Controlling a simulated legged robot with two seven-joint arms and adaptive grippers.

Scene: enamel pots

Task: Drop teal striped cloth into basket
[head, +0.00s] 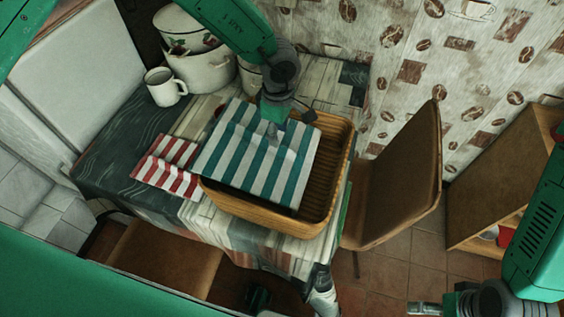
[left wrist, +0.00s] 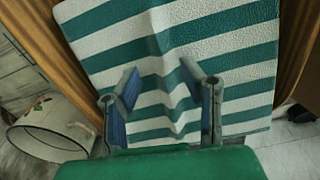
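The teal and white striped cloth (head: 250,165) lies spread over the left part of the wooden basket (head: 325,205), covering much of its opening. In the left wrist view the cloth (left wrist: 228,55) has a raised fold down its middle, with brown basket sides (left wrist: 292,55) beside it. My left gripper (head: 273,130) is over the cloth's upper right part. In the left wrist view, its two fingers (left wrist: 160,85) stand apart with cloth visible between them; contact is unclear. My right gripper (head: 425,308) shows only partly at the bottom right, away from the table; its finger opening is unclear.
A red and white striped cloth (head: 168,167) lies left of the basket. A white mug (head: 164,87) and enamel pots (head: 202,68) stand at the back left. A brown chair (head: 400,185) is close on the right, with a wooden shelf (head: 490,185) beyond.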

